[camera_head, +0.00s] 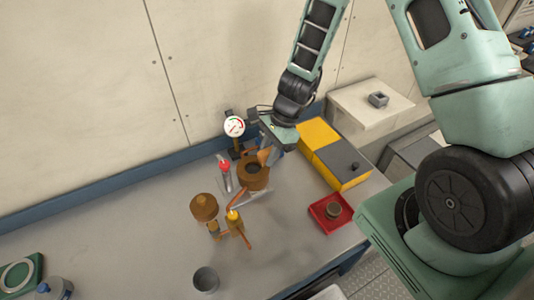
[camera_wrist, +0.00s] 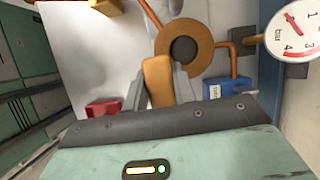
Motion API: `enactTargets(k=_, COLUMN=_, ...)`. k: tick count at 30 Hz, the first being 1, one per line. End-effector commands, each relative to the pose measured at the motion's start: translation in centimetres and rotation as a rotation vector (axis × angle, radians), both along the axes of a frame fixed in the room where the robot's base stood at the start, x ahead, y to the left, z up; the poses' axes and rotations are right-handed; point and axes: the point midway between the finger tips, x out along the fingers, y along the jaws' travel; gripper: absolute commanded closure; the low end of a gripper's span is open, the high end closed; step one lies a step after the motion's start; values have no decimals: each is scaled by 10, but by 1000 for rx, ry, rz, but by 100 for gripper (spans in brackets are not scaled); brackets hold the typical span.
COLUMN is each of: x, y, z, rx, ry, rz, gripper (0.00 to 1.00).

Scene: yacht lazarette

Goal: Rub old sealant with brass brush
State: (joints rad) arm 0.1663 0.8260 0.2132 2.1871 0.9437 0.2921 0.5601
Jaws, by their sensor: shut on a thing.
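My gripper (camera_head: 268,150) is over the bench, just above and right of a brown ring-shaped fitting (camera_head: 253,178). Its fingers (camera_wrist: 158,92) are shut on an orange-brown, wooden-looking handle (camera_wrist: 157,80), probably the brass brush. The handle's end (camera_head: 264,157) also shows below the gripper in the head view. The bristles cannot be made out. In the wrist view the ring fitting (camera_wrist: 203,45) with its dark centre lies just beyond the handle; whether they touch I cannot tell. No old sealant can be told apart on the fitting.
A pressure gauge (camera_head: 235,126) stands close behind the fitting, with copper pipework and a yellow-handled valve (camera_head: 233,216) in front. The bench's left middle is clear.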

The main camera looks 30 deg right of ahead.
Motion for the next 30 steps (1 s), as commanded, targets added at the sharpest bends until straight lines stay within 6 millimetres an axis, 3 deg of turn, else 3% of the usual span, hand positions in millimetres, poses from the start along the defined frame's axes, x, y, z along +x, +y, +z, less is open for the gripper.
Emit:
enactTargets(k=1, x=1, y=-1, z=9, rx=0, ry=-1, rz=0, gripper=100)
enactTargets(k=8, x=2, y=-4, z=25, rx=-1, ry=-1, rz=0, gripper=100)
enactTargets(k=30, x=2, y=-5, z=25, rx=0, ry=0, rz=1, gripper=100)
